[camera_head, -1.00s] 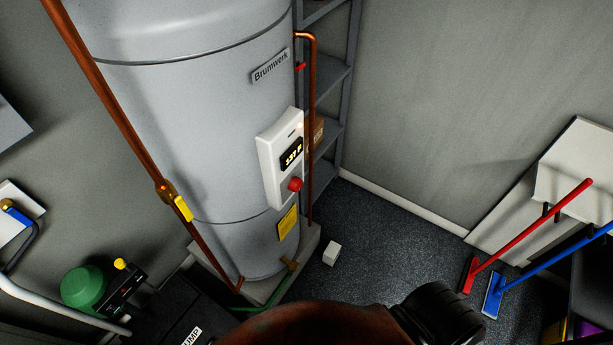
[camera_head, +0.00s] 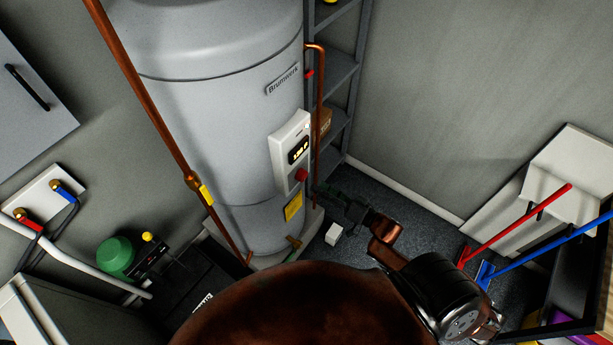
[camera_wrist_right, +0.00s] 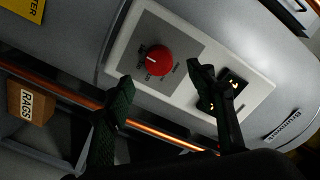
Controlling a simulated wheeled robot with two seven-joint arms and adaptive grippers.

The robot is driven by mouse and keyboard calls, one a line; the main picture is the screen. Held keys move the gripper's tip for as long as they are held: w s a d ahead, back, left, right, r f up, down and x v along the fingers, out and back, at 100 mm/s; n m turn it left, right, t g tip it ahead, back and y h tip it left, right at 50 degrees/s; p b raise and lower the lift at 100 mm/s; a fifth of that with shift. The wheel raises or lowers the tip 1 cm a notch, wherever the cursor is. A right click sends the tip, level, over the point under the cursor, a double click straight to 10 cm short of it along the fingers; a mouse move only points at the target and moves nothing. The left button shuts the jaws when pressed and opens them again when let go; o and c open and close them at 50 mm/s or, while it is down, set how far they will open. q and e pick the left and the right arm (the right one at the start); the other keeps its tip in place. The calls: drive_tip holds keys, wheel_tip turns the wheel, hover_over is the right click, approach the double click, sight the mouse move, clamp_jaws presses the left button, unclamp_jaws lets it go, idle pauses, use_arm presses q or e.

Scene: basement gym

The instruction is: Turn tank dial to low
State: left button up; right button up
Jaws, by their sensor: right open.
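The grey tank (camera_head: 225,110) stands in a corner with a white control panel (camera_head: 284,160) on its side. The red dial (camera_head: 301,175) sits at the panel's lower part, below a lit display (camera_head: 298,151). In the right wrist view the dial (camera_wrist_right: 160,60) shows a pale pointer mark and small labels around it, too small to read. My right gripper (camera_head: 321,189) is just right of and below the dial. In the wrist view its fingers (camera_wrist_right: 160,76) are open and apart, and the dial appears between and beyond their tips. Contact cannot be told. My left gripper is not in view.
A thin copper pipe (camera_head: 322,80) runs down beside the panel, in front of a shelf rack with a box marked RAGS (camera_wrist_right: 31,102). A thicker copper pipe (camera_head: 150,100) crosses the tank's left. A white block (camera_head: 334,233) lies on the floor; brooms (camera_head: 520,222) lean right.

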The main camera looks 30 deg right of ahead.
sight(305, 177)
drive_tip(key=x, duration=0.6)
drive_tip(key=shift+w, duration=0.15)
drive_tip(key=shift+w+a+f+p, duration=0.15)
drive_tip(key=shift+w+p, duration=0.15)
drive_tip(key=shift+w, duration=0.15)
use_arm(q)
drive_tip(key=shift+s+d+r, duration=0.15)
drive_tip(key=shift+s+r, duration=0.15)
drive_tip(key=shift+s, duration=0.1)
use_arm(e)
drive_tip(key=shift+c, duration=0.7)
drive_tip(key=c, duration=1)
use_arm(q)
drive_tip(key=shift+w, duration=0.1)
